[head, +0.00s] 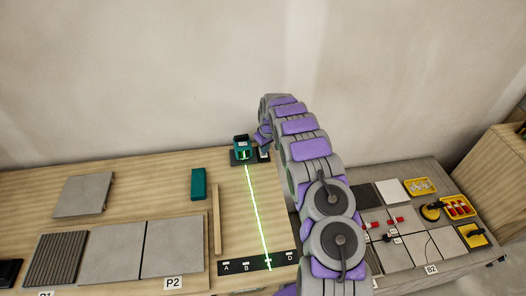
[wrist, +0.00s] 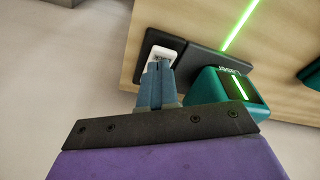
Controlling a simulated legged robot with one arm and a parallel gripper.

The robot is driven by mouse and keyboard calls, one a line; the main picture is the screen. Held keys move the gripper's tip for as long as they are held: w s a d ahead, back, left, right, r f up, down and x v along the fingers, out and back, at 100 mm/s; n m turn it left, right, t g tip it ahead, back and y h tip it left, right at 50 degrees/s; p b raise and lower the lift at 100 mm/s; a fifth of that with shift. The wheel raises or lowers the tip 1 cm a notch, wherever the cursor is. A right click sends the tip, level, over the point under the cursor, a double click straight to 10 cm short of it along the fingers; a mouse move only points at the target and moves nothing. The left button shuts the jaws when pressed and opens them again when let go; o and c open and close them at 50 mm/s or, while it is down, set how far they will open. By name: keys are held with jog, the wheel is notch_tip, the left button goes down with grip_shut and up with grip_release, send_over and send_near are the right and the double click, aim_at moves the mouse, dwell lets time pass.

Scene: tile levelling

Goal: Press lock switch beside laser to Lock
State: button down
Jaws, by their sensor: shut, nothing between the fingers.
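The teal laser (head: 241,147) stands on a dark base near the back edge of the wooden bench and casts a green line forward. In the wrist view the laser (wrist: 221,92) is at the right, with its lit green window. The lock switch (wrist: 162,54) is a white piece on a dark plate beside the laser. My gripper (wrist: 158,66) is shut and empty, its fingertips at the near edge of the white piece. I cannot tell whether they touch it. The fingers hide part of the switch, and its setting cannot be read. In the head view my arm covers the area right of the laser.
A black strip (head: 235,268) marked A, B and D lies at the bench front, crossed by the green line. A teal block (head: 198,184) and a wooden stick (head: 216,219) lie left of the line. Grey tiles (head: 112,252) lie further left. A second bench with tiles and yellow trays (head: 420,186) is at the right.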

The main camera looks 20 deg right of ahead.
jog(key=shift+a+f, duration=0.2)
jog(key=shift+a, duration=0.1)
jog(key=shift+d+f, duration=0.1)
jog(key=shift+f, duration=0.5)
jog(key=shift+r, duration=0.1)
dwell(0.3)
jog(key=shift+r+p, duration=1.15)
jog(key=shift+r, duration=2.35)
